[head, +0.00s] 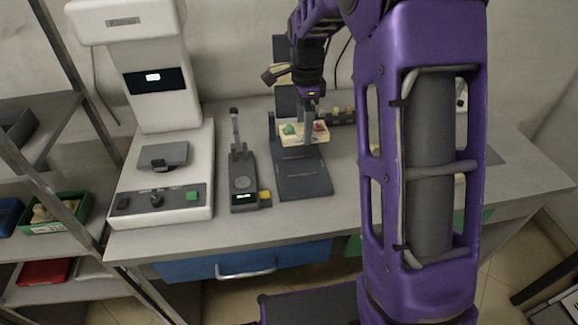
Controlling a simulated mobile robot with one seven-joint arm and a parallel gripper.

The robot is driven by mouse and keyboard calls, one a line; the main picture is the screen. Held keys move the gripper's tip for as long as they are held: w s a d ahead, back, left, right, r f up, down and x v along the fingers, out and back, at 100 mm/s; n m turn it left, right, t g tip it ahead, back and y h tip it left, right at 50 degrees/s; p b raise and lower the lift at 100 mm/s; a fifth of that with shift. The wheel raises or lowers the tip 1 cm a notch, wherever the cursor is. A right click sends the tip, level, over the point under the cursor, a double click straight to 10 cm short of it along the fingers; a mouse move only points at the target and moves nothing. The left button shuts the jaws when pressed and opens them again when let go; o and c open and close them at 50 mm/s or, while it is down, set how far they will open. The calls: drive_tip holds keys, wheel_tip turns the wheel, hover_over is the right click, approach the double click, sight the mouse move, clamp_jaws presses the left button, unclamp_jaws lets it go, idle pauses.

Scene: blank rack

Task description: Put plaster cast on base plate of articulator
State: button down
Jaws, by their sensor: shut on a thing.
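My gripper (309,118) points down above the workbench, in front of a dark upright stand. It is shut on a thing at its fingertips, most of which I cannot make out. A cream block (292,139) with green and red patches shows right at and below the fingertips; it may be the plaster cast, but I cannot tell for certain. Under it is a dark device with a flat, ridged base plate (303,182), which may be the articulator. The block appears over the rear part of this plate; whether it touches is unclear.
A smaller dark device (243,184) with an upright post and a yellow part stands just left of the plate. A large white machine (164,180) stands farther left. Small items in a dark holder (342,117) sit behind right. My purple arm hides the bench's right part.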

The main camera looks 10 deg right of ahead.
sight(300, 167)
drive_tip(key=shift+a, duration=0.35)
drive_tip(key=shift+f, duration=0.35)
wheel_tip(300, 167, down, 9)
drive_tip(key=shift+f+b, duration=0.1)
drive_tip(key=shift+b, duration=0.75)
drive_tip(key=shift+f, duration=0.15)
unclamp_jaws()
wheel_tip(300, 167, up, 12)
drive_tip(key=shift+r+p, duration=0.15)
drive_tip(key=shift+p, duration=0.85)
